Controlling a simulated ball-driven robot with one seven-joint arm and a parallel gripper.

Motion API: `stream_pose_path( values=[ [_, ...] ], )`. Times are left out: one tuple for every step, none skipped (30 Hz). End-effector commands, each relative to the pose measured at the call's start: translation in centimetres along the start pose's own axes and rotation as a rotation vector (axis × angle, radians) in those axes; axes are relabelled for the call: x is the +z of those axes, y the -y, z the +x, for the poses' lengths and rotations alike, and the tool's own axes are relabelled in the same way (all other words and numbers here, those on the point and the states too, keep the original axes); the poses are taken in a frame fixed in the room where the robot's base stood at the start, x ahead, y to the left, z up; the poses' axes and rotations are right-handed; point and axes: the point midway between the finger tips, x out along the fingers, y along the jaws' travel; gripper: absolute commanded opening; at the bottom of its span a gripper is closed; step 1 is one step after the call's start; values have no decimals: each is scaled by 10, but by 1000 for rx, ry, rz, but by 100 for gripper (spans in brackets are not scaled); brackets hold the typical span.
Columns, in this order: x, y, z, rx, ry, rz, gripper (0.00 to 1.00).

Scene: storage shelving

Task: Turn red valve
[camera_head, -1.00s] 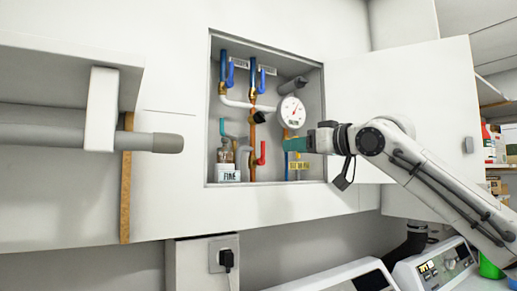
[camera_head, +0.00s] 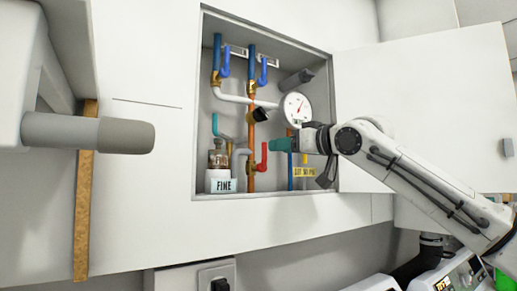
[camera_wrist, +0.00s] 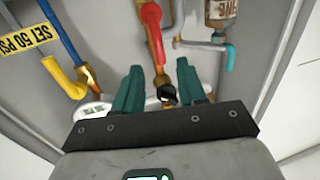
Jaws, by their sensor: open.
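The red valve handle (camera_head: 264,156) is on the copper pipe in the lower middle of the recessed wall cabinet. In the wrist view the red valve (camera_wrist: 152,20) shows at the top, ahead of my fingers. My gripper (camera_head: 272,146) has teal fingers and is just right of the red handle in the head view. In the wrist view my gripper (camera_wrist: 158,82) is open, its two fingers apart with the copper pipe and a black knob showing between them. I see nothing held. Whether a finger touches the handle I cannot tell.
A white pressure gauge (camera_head: 296,108) is just above my gripper. Blue handles (camera_head: 226,62) are higher up. A bottle with a "FINE" label (camera_head: 222,186) stands at lower left. A yellow "SET 50 PSI" tag (camera_wrist: 28,38) is near. The cabinet door (camera_head: 430,100) is open to the right.

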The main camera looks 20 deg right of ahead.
Motion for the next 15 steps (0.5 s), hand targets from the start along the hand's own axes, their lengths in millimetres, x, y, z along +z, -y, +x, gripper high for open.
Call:
stream_pose_path(
  values=[
    [-4,1,9,0,1,-1,41],
    [-4,1,15,1,2,0,41],
    [-5,1,22,-1,1,1,41],
    [-5,1,28,0,3,0,41],
    [-5,1,34,0,1,0,41],
    [-5,1,42,1,2,0,41],
    [-6,1,47,0,1,1,41],
    [-6,1,53,0,1,1,41],
    [-5,0,59,1,1,1,41],
    [-5,1,63,0,0,0,41],
    [-5,1,67,1,1,0,41],
    [-4,0,72,1,1,1,41],
    [-4,0,75,0,1,1,41],
    [-4,1,78,-1,0,1,41],
    [-3,0,81,1,1,1,41]
  ],
)
